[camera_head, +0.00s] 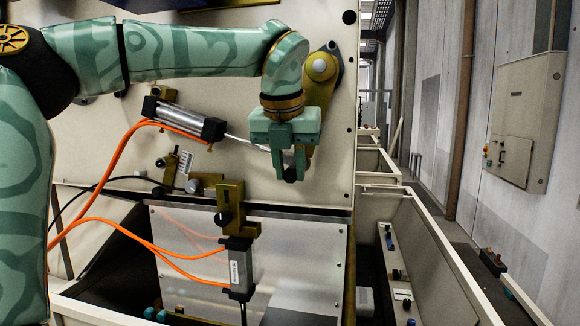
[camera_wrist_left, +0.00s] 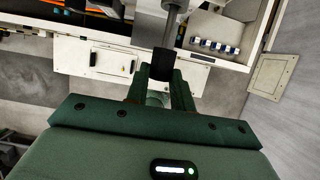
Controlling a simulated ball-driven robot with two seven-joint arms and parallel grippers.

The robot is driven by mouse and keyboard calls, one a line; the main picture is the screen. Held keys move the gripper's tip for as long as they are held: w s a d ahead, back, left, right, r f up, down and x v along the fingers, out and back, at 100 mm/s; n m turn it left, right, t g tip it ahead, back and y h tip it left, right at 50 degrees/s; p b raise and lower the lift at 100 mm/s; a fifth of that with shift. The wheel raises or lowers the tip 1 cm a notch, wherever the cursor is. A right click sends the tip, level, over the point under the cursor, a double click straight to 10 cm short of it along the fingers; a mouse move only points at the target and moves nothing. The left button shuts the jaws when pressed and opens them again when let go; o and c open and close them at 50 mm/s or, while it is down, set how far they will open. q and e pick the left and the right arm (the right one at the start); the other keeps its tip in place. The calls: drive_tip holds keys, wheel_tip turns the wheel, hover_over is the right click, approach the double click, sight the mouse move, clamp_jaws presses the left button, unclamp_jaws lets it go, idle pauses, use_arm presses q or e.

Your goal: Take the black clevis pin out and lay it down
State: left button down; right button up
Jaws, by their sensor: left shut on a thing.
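My left gripper (camera_head: 290,165) is at the lower end of the brass lever (camera_head: 320,67), where the thin rod of the upper cylinder (camera_head: 185,118) ends. Its fingers are shut on a small black piece that I take for the black clevis pin (camera_head: 291,174). In the left wrist view the black piece (camera_wrist_left: 162,65) sits between the fingertips (camera_wrist_left: 161,84), with a grey rod just beyond it. The fingers hide the joint, so I cannot tell how far the pin sits in it. My right gripper is not in view.
A second cylinder (camera_head: 239,265) hangs upright below, on a brass bracket (camera_head: 232,200). Orange hoses (camera_head: 120,150) loop at the left. Open hoppers with pale rims (camera_head: 405,200) run along the right. A wall cabinet (camera_head: 515,160) stands farther right.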

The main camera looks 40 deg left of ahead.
use_arm(q)
drive_tip(key=shift+s, duration=0.1)
drive_tip(key=shift+s+d+b, duration=0.4)
drive_tip(key=shift+s, duration=0.3)
drive_tip(key=shift+s+d+b, duration=0.4)
drive_tip(key=shift+s+d, duration=0.05)
drive_tip(key=shift+s, duration=0.3)
drive_tip(key=shift+s+d+b, duration=0.4)
drive_tip(key=shift+s, duration=0.3)
